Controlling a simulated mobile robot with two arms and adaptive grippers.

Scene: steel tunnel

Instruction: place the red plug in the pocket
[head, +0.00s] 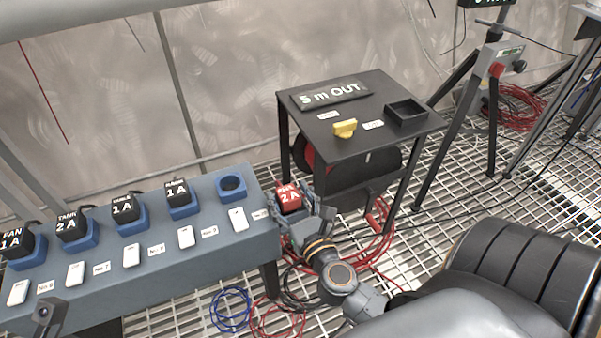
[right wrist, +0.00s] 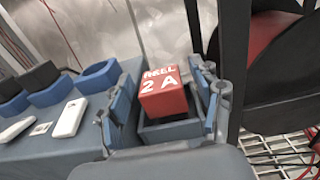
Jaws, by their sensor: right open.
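The red plug (head: 289,197), marked 2 A, is at the right end of the blue-grey bench. In the right wrist view the plug (right wrist: 163,92), marked REEL 2 A, sits upright within or just above a square blue-grey pocket (right wrist: 170,132); its lower part is hidden by the rim, so I cannot tell how deep it sits. My right gripper (head: 303,213) is open, with one finger on each side of the plug and gaps showing in the right wrist view (right wrist: 164,103). A small grey part (head: 44,314) at the lower left looks like part of my left gripper.
The bench (head: 150,285) carries several black plugs in blue sockets, white switches and an empty round blue socket (head: 231,186). A black table (head: 350,140) with a yellow knob (head: 345,128) and a black tray (head: 425,114) stands behind. Cables lie on the grating; a reel is under the table.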

